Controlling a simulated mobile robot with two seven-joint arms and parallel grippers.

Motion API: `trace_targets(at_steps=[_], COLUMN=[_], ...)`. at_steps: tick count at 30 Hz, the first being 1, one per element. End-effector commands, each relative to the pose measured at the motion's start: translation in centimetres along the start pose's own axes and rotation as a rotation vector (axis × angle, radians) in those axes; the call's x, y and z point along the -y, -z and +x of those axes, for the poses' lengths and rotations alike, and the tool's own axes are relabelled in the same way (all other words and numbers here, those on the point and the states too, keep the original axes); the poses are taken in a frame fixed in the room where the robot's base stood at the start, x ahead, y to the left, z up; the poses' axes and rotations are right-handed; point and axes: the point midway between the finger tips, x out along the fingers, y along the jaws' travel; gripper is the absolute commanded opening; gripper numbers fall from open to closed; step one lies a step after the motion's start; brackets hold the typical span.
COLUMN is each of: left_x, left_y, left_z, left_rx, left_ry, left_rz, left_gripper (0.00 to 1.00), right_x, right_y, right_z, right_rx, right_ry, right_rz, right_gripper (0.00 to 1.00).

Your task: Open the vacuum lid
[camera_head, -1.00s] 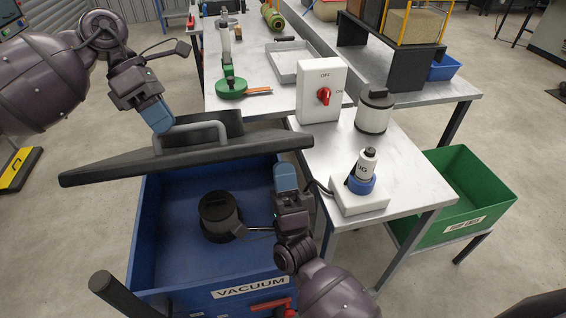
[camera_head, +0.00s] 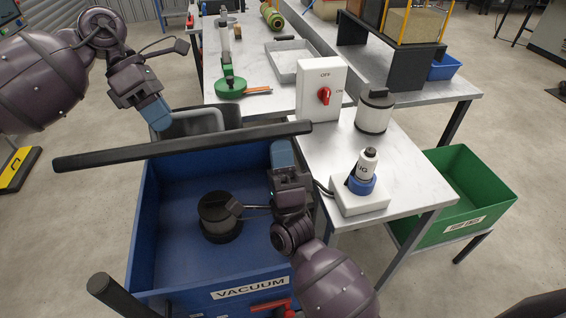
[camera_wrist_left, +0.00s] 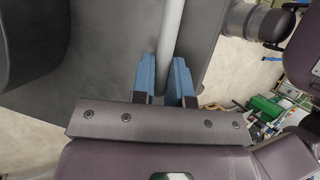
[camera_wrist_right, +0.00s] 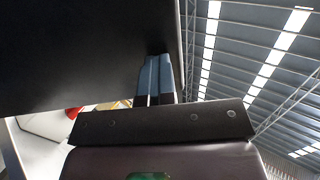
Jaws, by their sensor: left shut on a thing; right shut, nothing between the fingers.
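The blue vacuum box (camera_head: 145,215) stands open at the front, labelled VACUUM. Its dark lid (camera_head: 180,147) is tilted up steeply, nearly edge-on to the head view, at the back of the box. My left gripper (camera_head: 160,122) is shut on the grey lid handle (camera_head: 210,119); the handle bar (camera_wrist_left: 171,40) runs between its blue fingers in the left wrist view. My right gripper (camera_head: 282,152) is shut and empty, with its fingertips close to the lid's right front edge. In the right wrist view the fingers (camera_wrist_right: 157,75) are beside the lid's dark underside (camera_wrist_right: 80,50); contact is unclear.
A dark round canister (camera_head: 219,217) sits inside the box. The steel table to the right bears a white switch box (camera_head: 320,90) with a red knob, a lidded canister (camera_head: 374,112) and a bottle on a stand (camera_head: 366,170). A green bin (camera_head: 465,185) is further right.

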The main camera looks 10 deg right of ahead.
Motion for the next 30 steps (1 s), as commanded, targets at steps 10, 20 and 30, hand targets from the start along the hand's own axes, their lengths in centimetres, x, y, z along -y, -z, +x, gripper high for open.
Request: trace_targets(at_steps=[10, 20, 30], left_x=[0.1, 0.2, 0.1], left_y=[0.3, 0.1, 0.1], left_z=[0.8, 0.5, -1.4], left_rx=[-0.013, -0.010, -0.008], left_ry=[0.018, 0.014, 0.008], left_rz=[-0.002, 0.001, -0.001], left_gripper=[0.40, 0.40, 0.40], right_x=[-0.1, -0.1, 0.0], right_y=[0.1, 0.1, 0.1], right_z=[0.2, 0.2, 0.1], right_rx=[-0.002, -0.001, -0.001], right_ry=[-0.001, -0.001, 0.000], right_rz=[-0.001, -0.001, -0.001], right_gripper=[0.00, 0.00, 0.00])
